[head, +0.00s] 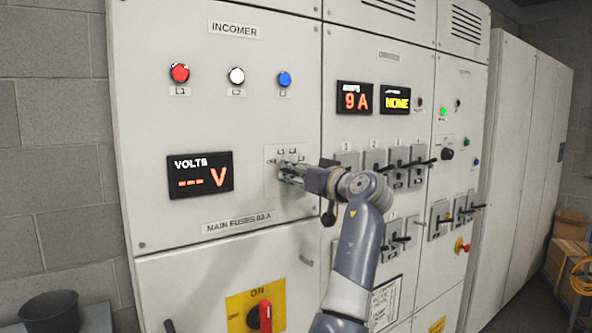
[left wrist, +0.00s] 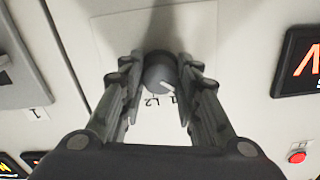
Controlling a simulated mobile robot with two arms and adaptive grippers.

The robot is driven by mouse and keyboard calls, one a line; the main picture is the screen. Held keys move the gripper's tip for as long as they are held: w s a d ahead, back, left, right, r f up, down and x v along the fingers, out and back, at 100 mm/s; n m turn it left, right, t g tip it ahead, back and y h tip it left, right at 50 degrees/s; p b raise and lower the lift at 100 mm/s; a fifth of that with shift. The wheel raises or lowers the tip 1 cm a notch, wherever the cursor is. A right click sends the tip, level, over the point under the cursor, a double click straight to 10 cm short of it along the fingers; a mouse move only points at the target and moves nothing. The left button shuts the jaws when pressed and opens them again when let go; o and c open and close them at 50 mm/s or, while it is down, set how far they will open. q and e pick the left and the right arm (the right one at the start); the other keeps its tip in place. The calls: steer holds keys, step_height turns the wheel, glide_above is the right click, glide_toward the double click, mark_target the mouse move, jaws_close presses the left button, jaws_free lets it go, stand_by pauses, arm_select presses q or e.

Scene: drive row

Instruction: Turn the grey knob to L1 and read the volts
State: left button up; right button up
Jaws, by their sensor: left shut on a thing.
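The grey knob (left wrist: 158,78) sits on a pale plate (head: 270,183) on the incomer panel. My left gripper (head: 287,170) is shut on it, with one finger on each side in the left wrist view (left wrist: 160,80). The knob's white mark slants to the lower right in that view, toward a partly hidden label beside L2; I cannot tell its exact position. The volts display (head: 200,175) shows dashes and a V, no number. In the head view the gripper hides the knob and part of its labels. My right gripper is out of view.
Red (head: 180,73), white (head: 236,75) and blue (head: 285,79) lamps are above. An ammeter display (head: 354,98) reads 9 A. Several switch handles jut out to the right of my arm. A red rotary handle (head: 265,315) is below. A dark bucket (head: 50,311) stands lower left.

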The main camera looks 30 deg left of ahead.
arm_select(q)
steer(key=shift+m+p, duration=1.45)
steer(key=shift+m, duration=1.25)
steer(key=o, duration=1.1)
steer(key=v, duration=1.2)
steer(key=shift+f, duration=0.1)
